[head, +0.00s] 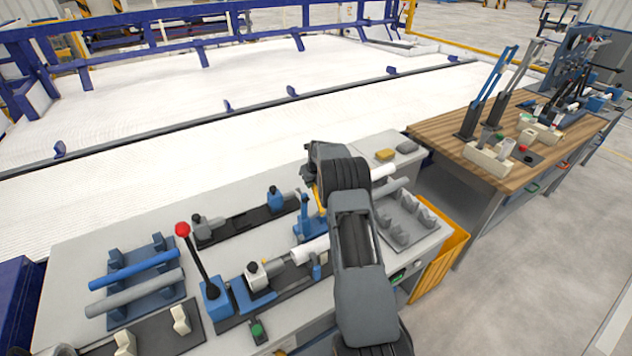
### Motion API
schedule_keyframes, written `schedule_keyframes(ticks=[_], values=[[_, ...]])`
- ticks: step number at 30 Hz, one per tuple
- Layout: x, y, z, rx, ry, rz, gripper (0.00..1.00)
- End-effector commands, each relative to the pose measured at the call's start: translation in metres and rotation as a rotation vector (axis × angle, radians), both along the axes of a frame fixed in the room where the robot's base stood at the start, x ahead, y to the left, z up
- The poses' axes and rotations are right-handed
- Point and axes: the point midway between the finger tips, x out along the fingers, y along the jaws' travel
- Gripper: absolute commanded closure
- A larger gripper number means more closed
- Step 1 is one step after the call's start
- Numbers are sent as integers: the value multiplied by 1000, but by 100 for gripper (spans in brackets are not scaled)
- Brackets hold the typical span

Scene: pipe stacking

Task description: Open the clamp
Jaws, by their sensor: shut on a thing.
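My arm reaches over the bench, and my gripper (314,182) is at its far end, mostly hidden behind my own wrist. It is shut beside a small yellow piece, likely the handle (321,198) of the blue clamp (306,222). The contact itself is hidden. The clamp stands on the bench just below and left of my gripper. A white pipe (312,249) lies beside the clamp and runs behind my arm. Whether the clamp's jaw is open or closed cannot be seen.
A red-knobbed lever (183,230) rises from the bench at left. A rack (122,282) holds a blue and a grey pipe. A grey notched holder (408,222) is right of my arm. A wooden table (455,150) with tall levers stands at right. The bench's back left is bare.

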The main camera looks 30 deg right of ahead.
Motion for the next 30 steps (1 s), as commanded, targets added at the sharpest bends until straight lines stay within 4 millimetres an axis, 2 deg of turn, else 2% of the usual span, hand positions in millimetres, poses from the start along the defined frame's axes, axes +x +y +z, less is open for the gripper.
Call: schedule_keyframes(ticks=[12, 13, 20, 30], values=[[0, 1, -2, 0, 7, 3, 100], [0, 1, -2, 0, 7, 3, 77], [0, 0, -1, 0, 6, 1, 55], [-1, 0, 4, 0, 4, 1, 53]])
